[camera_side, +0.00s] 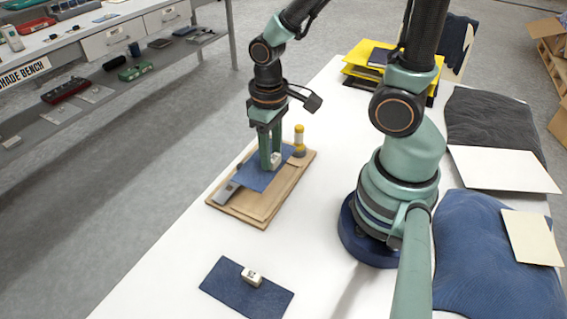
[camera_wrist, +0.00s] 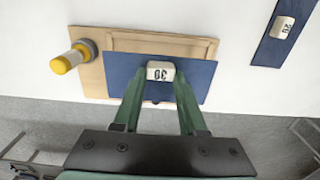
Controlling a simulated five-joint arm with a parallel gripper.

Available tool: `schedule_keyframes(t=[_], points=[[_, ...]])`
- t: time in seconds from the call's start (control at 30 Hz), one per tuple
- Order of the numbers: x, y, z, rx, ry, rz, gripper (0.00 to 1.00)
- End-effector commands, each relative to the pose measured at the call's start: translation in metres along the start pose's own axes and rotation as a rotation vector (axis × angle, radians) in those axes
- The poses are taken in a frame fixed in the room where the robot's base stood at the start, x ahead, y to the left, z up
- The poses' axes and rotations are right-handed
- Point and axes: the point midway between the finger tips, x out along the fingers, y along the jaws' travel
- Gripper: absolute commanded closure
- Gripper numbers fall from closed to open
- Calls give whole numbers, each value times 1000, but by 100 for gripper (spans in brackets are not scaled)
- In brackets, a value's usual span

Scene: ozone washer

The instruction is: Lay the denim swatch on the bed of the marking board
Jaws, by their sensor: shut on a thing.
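My gripper (camera_side: 270,162) is shut on a white block marked 30 (camera_wrist: 160,71), which sits on a dark blue denim swatch (camera_side: 253,179). The swatch is flat over the wooden marking board (camera_side: 248,210); I cannot tell whether it touches the bed or is slightly above it. In the wrist view, the swatch (camera_wrist: 202,78) covers the near part of the board (camera_wrist: 88,82), and the raised bed shows beyond it. A yellow-capped post (camera_side: 299,140) stands at the board's far end. A grey piece (camera_side: 226,194) is at its left edge.
A second blue swatch (camera_side: 224,285) with a white block (camera_side: 251,277) lies at the table's front. My arm's base stands right of the board. Folded denim (camera_side: 490,260), cards (camera_side: 505,168) and yellow trays (camera_side: 362,66) lie around the table's right and back. White table between is clear.

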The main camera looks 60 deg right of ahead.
Motion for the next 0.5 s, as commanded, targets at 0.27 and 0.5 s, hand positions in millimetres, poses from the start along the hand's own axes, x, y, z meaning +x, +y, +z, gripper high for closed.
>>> schedule_keyframes(t=[0.27, 0.5], points=[[30, 0, 0, 1, -4, 0, 100], [45, 0, 0, 1, -7, 0, 100]])
